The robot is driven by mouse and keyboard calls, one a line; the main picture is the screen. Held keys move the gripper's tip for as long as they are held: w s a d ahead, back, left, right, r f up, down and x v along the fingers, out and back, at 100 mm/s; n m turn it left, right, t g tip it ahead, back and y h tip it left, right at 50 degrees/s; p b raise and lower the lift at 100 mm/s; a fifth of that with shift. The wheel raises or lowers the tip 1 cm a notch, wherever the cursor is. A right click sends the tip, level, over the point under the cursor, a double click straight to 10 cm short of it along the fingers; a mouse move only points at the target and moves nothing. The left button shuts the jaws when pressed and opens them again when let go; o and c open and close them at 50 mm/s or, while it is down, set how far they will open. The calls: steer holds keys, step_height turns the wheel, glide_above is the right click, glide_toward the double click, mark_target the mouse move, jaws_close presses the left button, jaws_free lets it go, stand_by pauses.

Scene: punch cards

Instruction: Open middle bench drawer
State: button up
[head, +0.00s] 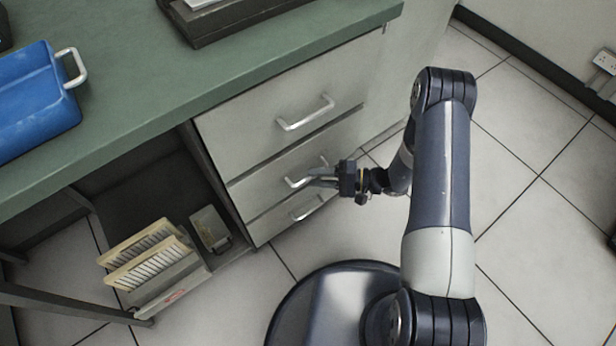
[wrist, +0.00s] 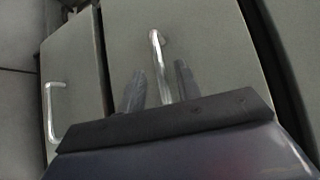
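The bench has a stack of three pale grey drawers with metal bar handles. The middle drawer (head: 262,190) looks flush with the drawers above and below it. Its handle (head: 296,181) is partly covered by my gripper (head: 314,176). In the wrist view, my gripper (wrist: 160,82) has its two dark fingers apart, one on each side of the handle (wrist: 157,55). Gaps show between the handle and both fingers. The lower end of the handle is hidden behind the gripper body.
The top drawer (head: 250,122) and bottom drawer (head: 275,225) are flush. A blue tub (head: 35,105) and dark tray (head: 235,22) stand on the green benchtop (head: 135,65). Card racks (head: 150,262) sit on the low shelf. The tiled floor (head: 530,215) at right is clear.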

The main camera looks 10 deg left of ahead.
mark_target(309, 178)
steer(key=shift+s+a+f, duration=0.1)
steer(key=shift+a, duration=0.7)
steer(key=shift+s+a+f, duration=0.1)
steer(key=shift+a, duration=0.65)
steer(key=shift+c, duration=0.5)
jaws_close()
